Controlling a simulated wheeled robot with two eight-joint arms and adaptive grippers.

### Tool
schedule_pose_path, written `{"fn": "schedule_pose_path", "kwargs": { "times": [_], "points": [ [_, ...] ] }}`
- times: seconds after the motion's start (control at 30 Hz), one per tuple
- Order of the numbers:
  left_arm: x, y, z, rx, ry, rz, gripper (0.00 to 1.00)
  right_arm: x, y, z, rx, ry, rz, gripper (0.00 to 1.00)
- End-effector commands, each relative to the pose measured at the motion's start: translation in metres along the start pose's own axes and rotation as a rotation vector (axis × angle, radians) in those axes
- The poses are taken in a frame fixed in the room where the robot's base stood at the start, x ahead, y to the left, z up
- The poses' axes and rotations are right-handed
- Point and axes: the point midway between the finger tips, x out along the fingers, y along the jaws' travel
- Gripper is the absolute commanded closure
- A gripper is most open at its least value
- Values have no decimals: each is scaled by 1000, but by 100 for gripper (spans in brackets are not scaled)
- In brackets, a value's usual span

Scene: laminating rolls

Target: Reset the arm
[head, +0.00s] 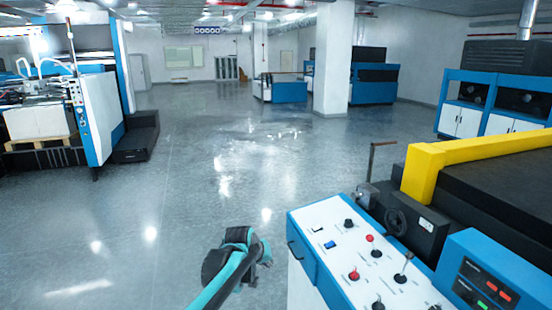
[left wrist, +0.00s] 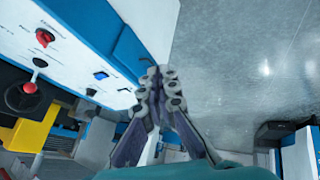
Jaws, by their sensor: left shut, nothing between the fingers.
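My left arm comes in from the bottom of the head view, and my left gripper (head: 240,250) hangs over the floor just left of the control panel. In the left wrist view the left gripper (left wrist: 160,78) has its fingers together, with nothing between them. In that view its fingertips overlap the blue edge of the panel; I cannot tell how large the gap is. My right gripper is in neither view.
The white and blue control panel (head: 345,262) with red and black knobs stands close at the right. Behind it is a machine with a yellow bar (head: 470,155) and a handwheel (head: 396,221). A tall machine (head: 98,110) stands far left. The grey floor (head: 150,215) between is clear.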

Motion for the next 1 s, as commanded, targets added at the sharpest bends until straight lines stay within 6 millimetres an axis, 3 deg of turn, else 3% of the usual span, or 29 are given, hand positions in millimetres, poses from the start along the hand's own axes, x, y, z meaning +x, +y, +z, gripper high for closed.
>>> {"fn": "schedule_pose_path", "kwargs": {
  "times": [0.03,0.2,0.37,0.5,0.7,0.8,1.0],
  "points": [
    [-27,-10,10,12,6,-14,100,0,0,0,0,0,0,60],
    [-103,-45,51,60,26,-65,100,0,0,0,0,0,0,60],
    [-159,-79,104,106,41,-114,100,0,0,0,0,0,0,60],
    [-193,-110,160,146,50,-157,100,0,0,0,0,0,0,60],
    [-215,-147,233,194,58,-209,100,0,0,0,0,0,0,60],
    [-217,-158,256,210,60,-226,100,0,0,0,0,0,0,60],
    [-217,-166,272,223,60,-239,100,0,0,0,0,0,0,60]
  ]
}}
